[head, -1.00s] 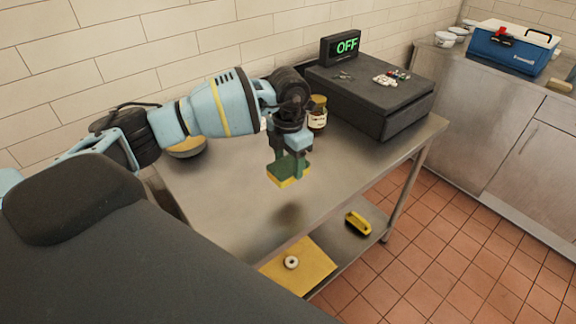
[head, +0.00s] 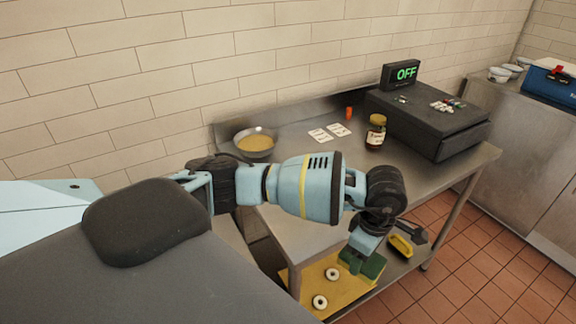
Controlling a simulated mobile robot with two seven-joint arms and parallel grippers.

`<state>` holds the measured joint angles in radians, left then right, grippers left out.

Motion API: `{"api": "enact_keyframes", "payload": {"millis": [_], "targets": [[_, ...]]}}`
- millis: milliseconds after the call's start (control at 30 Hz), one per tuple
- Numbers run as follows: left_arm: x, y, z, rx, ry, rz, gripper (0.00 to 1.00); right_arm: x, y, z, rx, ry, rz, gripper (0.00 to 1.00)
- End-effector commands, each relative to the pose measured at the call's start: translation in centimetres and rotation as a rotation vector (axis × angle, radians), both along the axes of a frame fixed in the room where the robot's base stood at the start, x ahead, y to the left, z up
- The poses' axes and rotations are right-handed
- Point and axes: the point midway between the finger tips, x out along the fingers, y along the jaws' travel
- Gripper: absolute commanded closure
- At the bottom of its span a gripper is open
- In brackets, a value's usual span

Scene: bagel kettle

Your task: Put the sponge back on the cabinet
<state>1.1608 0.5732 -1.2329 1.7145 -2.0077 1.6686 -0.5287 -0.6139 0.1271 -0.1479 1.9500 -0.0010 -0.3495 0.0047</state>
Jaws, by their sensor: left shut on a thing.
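My left gripper (head: 364,254) is shut on the sponge (head: 374,268), a green block with a yellow layer. It holds the sponge off the metal table's (head: 310,226) front edge. In the picture the sponge overlaps the lower shelf and a yellow board; its exact height is hard to tell. The gripper hides part of the sponge. A metal cabinet (head: 540,165) with doors stands at the right. My right gripper is not in view.
A bowl (head: 256,143), white cards (head: 329,133), a jar (head: 376,132) and a black cash-drawer box (head: 432,122) stand on the table. Below, the yellow board (head: 318,275) bears two ring-shaped pieces (head: 320,301). A yellow object (head: 401,246) lies on the shelf.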

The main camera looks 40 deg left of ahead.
Motion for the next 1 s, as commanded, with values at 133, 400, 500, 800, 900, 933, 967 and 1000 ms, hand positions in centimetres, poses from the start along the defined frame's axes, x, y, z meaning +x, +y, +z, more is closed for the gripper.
{"api": "enact_keyframes", "payload": {"millis": [133, 400, 500, 800, 900, 933, 967, 1000], "targets": [[-2.3, -1.4, -1.8, -0.002, 0.006, -0.342, 0.61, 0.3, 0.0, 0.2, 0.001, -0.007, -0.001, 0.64], [-6.1, -2.6, -4.5, -0.007, 0.011, -0.952, 0.61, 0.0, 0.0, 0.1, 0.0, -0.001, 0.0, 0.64], [-7.5, -2.4, -5.4, -0.009, 0.012, -1.165, 0.61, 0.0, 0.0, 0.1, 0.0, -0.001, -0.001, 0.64], [-9.8, 3.3, -7.8, -0.013, 0.012, -1.537, 0.61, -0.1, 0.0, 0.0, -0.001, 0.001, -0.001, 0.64], [-9.9, 4.8, -8.0, -0.012, 0.009, -1.558, 0.61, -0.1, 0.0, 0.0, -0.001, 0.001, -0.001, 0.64], [-9.9, 5.0, -8.0, -0.012, 0.009, -1.561, 0.61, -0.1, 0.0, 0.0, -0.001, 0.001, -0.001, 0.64], [-9.9, 5.3, -8.0, -0.011, 0.009, -1.564, 0.61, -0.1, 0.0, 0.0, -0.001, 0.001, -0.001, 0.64], [-10.0, 5.5, -8.0, -0.011, 0.009, -1.567, 0.61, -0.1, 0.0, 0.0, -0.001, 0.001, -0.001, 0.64]]}}
